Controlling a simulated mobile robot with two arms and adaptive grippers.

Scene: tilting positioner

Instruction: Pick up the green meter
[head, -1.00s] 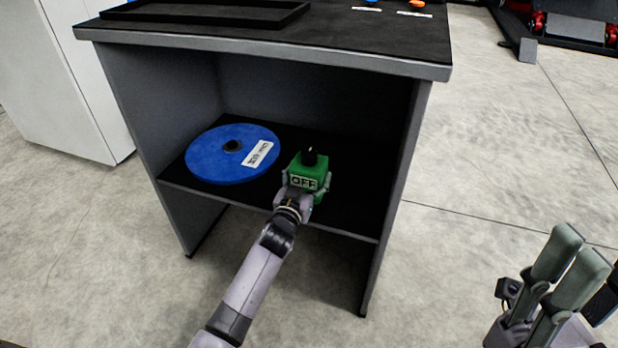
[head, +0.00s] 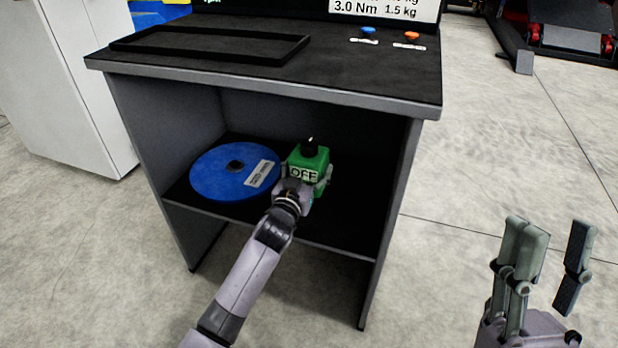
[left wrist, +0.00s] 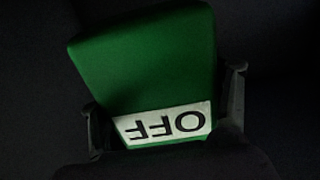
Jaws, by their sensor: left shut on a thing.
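The green meter (head: 309,160) is a green box with a black knob on top and a white OFF label on its front. It is at the shelf inside the grey cabinet, right of the blue disc. My left gripper (head: 305,184) is shut on it, with fingers at its two sides. In the left wrist view the meter (left wrist: 150,70) fills the middle, its OFF label upside down, between the dark fingers (left wrist: 165,120). Whether its base touches the shelf is hard to tell. My right gripper (head: 545,260) is open and empty, over the floor at lower right.
The blue disc (head: 215,178) with a white label lies on the black shelf (head: 335,232). The cabinet's top (head: 400,85) overhangs the shelf and bears a black tray (head: 150,46), a blue button (head: 368,31) and an orange button (head: 411,36). Side walls flank the opening.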

